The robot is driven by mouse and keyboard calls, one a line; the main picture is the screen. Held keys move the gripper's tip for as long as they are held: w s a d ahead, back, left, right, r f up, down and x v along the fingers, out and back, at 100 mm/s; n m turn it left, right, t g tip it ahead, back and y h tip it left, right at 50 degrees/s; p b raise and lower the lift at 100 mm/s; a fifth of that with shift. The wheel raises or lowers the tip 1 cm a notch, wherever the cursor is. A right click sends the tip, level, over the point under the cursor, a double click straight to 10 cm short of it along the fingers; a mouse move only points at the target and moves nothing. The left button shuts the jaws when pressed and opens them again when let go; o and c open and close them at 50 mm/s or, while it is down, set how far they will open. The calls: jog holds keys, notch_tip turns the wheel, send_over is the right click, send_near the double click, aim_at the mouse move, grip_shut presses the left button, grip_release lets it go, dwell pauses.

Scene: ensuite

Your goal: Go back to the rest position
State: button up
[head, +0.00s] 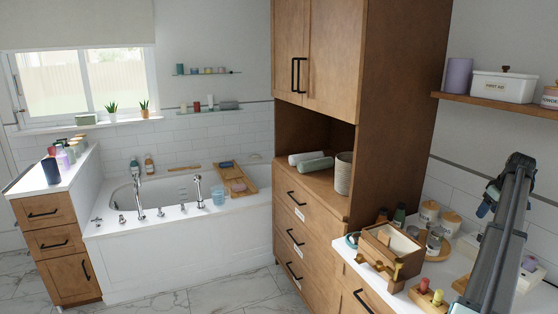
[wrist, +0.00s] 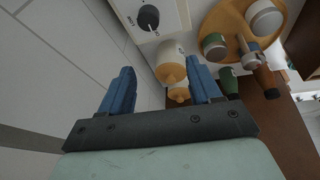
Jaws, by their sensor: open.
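My gripper (head: 487,204) hangs from my dark arm at the right of the head view, above the back of the white counter (head: 441,271). Its blue fingers are spread apart in the wrist view (wrist: 162,84), with nothing between them. In the wrist view, a cream jar with a wooden lid (wrist: 172,72) shows just beyond the right finger. I cannot tell the exact gap between them.
On the counter stand a wooden box (head: 391,247), lidded jars (head: 429,211) and a round wooden tray (wrist: 232,24). A white panel with a black knob (wrist: 148,18) is near. A wall shelf (head: 500,104) is above; a tall wooden cabinet (head: 390,110) stands left.

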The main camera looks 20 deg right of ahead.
jog(key=w+a+f+m+t+h, duration=0.3)
jog(key=w+a+h, duration=0.6)
jog(key=w+a, duration=1.9)
jog(key=w+a+f+n+t+y, duration=0.15)
jog(key=w+a+f, duration=0.25)
jog(key=a+f, duration=0.8)
jog(key=w+a+f+n+y, duration=0.2)
jog(key=w+a+f+y, duration=0.15)
jog(key=a+f, duration=0.85)
jog(key=s+a+f+g+y, duration=0.2)
jog(key=s+a+f, duration=0.3)
jog(key=a+f, duration=0.7)
jog(key=s+a+f+g+y, duration=0.1)
jog(key=s+a+f+g, duration=0.1)
jog(key=s+a+f, duration=0.35)
jog(key=s+a+f+g+y, duration=0.1)
jog(key=s+a+f+g, duration=0.15)
jog(key=s+f, duration=0.6)
jog(key=s+a+f+g, duration=0.2)
jog(key=s+a+f, duration=0.1)
jog(key=s, duration=0.9)
jog(key=s+a+f+g+y, duration=0.1)
jog(key=s+a+f+g, duration=0.2)
jog(key=s, duration=0.9)
jog(key=s+a+f+n+g, duration=0.1)
jog(key=s+a, duration=0.4)
jog(key=s, duration=0.7)
jog(key=shift+s+a+f+g+y, duration=0.35)
jog(key=shift+f+g, duration=0.55)
jog(key=shift+g, duration=0.3)
